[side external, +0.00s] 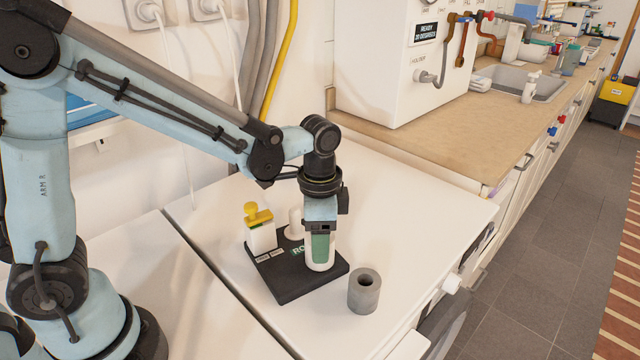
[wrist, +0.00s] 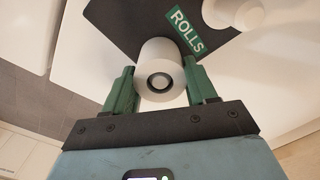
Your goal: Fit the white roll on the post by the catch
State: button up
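The white roll (side external: 319,266) stands upright between the fingers of my gripper (side external: 320,250), over the front right part of a black base (side external: 290,290). In the wrist view, the roll (wrist: 160,60) shows end-on with a dark ring around its core, and the green fingers (wrist: 162,85) press close on both sides. I cannot tell whether its lower end touches the base. A white post (side external: 295,221) with a wide round foot rises behind it; it also shows in the wrist view (wrist: 249,14). The yellow catch (side external: 258,215) tops a white block left of that post.
A grey hollow cylinder (side external: 364,291) stands on the white worktop (side external: 420,220), right of the base. A green label (wrist: 187,30) reading ROLLS lies on the base. A tan counter (side external: 450,135) and white cabinet (side external: 385,60) stand behind. The worktop's right side is clear.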

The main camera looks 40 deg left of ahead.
jog(key=c, duration=0.4)
jog(key=shift+o, duration=0.2)
jog(key=shift+r, duration=0.7)
jog(key=shift+r, duration=3.3)
jog(key=w+a+r, duration=0.2)
jog(key=a+r, duration=0.3)
jog(key=a, duration=0.4)
